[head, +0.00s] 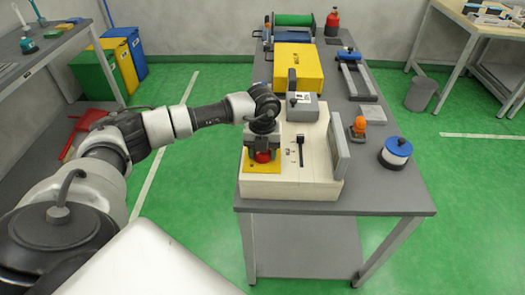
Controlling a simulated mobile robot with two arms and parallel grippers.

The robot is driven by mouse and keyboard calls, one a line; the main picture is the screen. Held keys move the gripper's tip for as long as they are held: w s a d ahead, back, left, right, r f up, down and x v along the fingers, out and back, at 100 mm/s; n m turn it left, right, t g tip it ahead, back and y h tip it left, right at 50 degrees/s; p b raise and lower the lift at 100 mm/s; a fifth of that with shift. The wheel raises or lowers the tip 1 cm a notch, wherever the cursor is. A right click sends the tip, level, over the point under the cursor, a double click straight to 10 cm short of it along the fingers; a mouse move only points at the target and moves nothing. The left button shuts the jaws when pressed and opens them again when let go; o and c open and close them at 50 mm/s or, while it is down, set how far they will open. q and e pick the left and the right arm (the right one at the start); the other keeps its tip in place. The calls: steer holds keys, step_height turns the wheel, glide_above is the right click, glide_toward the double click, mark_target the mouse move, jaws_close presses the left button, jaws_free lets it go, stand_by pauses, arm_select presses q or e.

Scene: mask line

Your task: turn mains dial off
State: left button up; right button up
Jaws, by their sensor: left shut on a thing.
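The red mains dial (263,156) sits on a yellow plate (248,164) at the front left of a cream-coloured box (290,188) on the grey table. My left gripper (263,150) points down over it and is shut on the dial. The gripper hides the top of the dial, so its marking and the way it is turned cannot be read. My right gripper is not in view.
A black lever (301,147) and an upright grey panel (341,146) are just right of the dial. A grey box (302,107) and a yellow case (298,65) stand behind. A blue-topped spool (396,152) and an orange tool (359,127) are further right. The green floor to the right is mostly clear.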

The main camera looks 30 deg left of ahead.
arm_select(q)
steer(key=m+b, duration=0.2)
steer(key=m, duration=0.2)
steer(key=shift+f, duration=0.1)
steer(key=m+b, duration=0.2)
steer(key=m, duration=0.2)
steer(key=shift+m+b, duration=0.3)
steer(key=shift+b, duration=0.05)
steer(key=m+b, duration=0.2)
steer(key=m, duration=0.2)
steer(key=shift+m, duration=0.3)
steer(key=m+b, duration=0.1)
steer(key=m, duration=0.3)
steer(key=shift+b, duration=0.35)
steer(key=shift+m, duration=0.3)
steer(key=o, duration=0.9)
